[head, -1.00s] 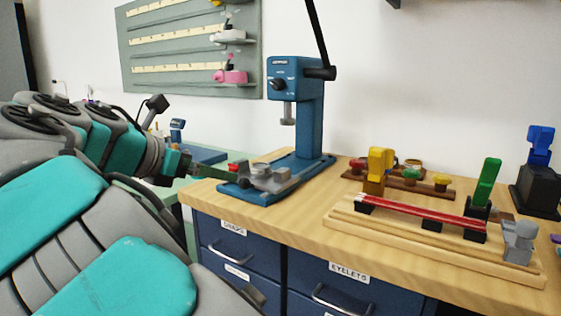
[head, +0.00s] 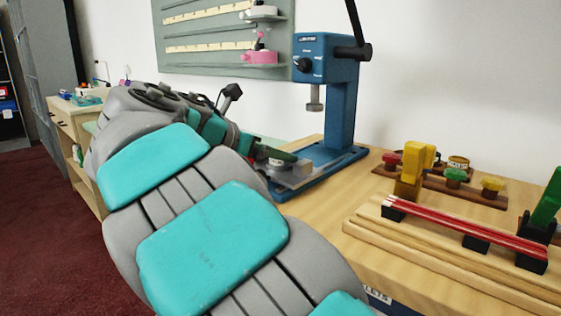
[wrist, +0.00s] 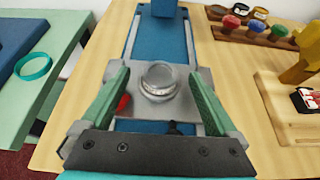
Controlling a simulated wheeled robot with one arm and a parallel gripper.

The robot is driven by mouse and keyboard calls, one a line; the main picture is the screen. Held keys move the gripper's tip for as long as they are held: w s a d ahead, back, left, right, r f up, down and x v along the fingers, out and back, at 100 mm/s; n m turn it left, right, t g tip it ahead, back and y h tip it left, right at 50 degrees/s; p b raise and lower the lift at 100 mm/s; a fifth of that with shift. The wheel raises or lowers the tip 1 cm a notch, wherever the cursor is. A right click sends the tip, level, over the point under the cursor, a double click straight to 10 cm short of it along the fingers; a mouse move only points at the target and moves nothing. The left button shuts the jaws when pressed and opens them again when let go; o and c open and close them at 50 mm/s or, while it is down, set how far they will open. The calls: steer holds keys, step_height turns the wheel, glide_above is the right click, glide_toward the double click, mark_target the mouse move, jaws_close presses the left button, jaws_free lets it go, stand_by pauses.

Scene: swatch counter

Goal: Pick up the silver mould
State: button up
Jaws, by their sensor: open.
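The silver mould (wrist: 158,82), a round ring-like metal piece, sits on a grey carriage on the base of the blue press in the wrist view. My gripper (wrist: 159,74) is open, with one green finger to the left of the mould and one to the right. Both fingers stand apart from it. In the head view my gripper (head: 272,154) is at the front of the press base, and it partly hides the mould (head: 276,163).
The blue press (head: 341,105) rises behind the mould, with its silver ram overhead. To the right are a wooden rack of coloured stamps (head: 454,177) and a wooden jig with red strips (head: 470,231). A red lever (wrist: 124,103) is beside the left finger.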

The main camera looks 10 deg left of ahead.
steer(key=shift+x, duration=0.8)
jaws_close()
